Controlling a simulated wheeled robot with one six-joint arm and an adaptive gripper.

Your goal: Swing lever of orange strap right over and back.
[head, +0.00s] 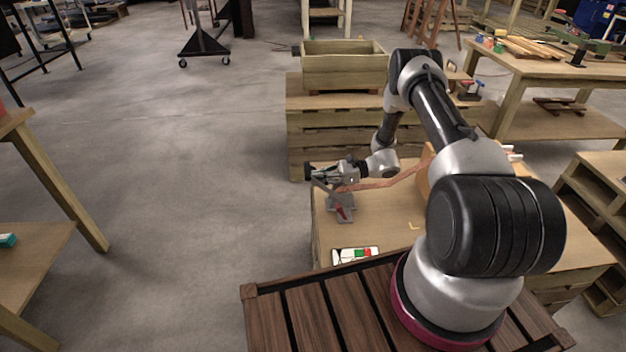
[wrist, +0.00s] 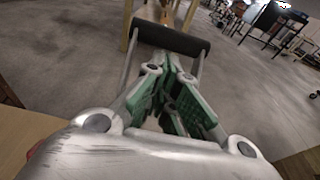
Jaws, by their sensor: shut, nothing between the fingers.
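The grey ratchet (head: 341,211) with a red part sits near the left edge of the wooden table in the head view. Its lever tilts up and left over the table edge. In the wrist view the lever's dark crossbar (wrist: 170,38) and two thin side arms show. The orange strap (head: 385,181) runs right from the ratchet. My gripper (head: 320,171) is at the lever's upper end. In the wrist view my green-padded fingers (wrist: 172,68) are shut and empty between the side arms, tips close to the crossbar. Whether they touch it I cannot tell.
A wooden box (head: 343,70) stands on a crate behind. The floor (head: 190,170) left of the table is clear. Another table (head: 40,255) stands at far left.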

